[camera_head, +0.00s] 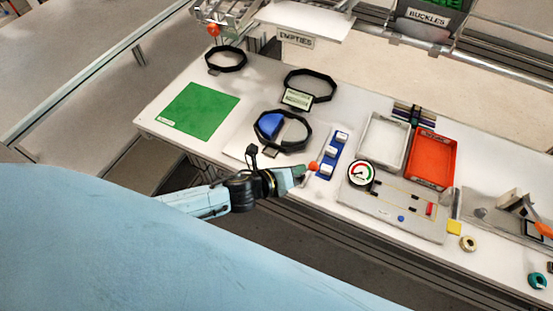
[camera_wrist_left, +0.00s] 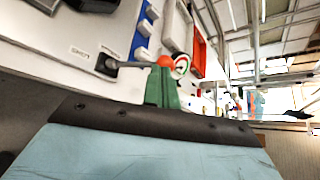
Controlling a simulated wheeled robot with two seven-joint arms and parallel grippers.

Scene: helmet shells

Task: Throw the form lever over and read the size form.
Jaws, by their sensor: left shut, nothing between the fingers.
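The form lever has an orange-red ball knob (camera_head: 313,166) at the front of the bench. In the left wrist view its grey rod (camera_wrist_left: 130,65) runs from a dark pivot to the knob (camera_wrist_left: 165,62). My left gripper (camera_head: 299,173) is shut and empty, its green fingertips (camera_wrist_left: 162,86) right at the knob; I cannot tell whether they touch it. The size form (camera_head: 283,131) is a black ring with a blue piece inside, behind the gripper. A small display (camera_head: 297,98) stands behind it, its text too small to read. My right gripper is out of view.
A blue strip with white blocks (camera_head: 331,151) lies beside the form. A round gauge (camera_head: 361,173), a grey tray (camera_head: 381,140) and a red tray (camera_head: 432,158) are to the right. A green mat (camera_head: 199,110) and another black ring (camera_head: 226,59) are to the left.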

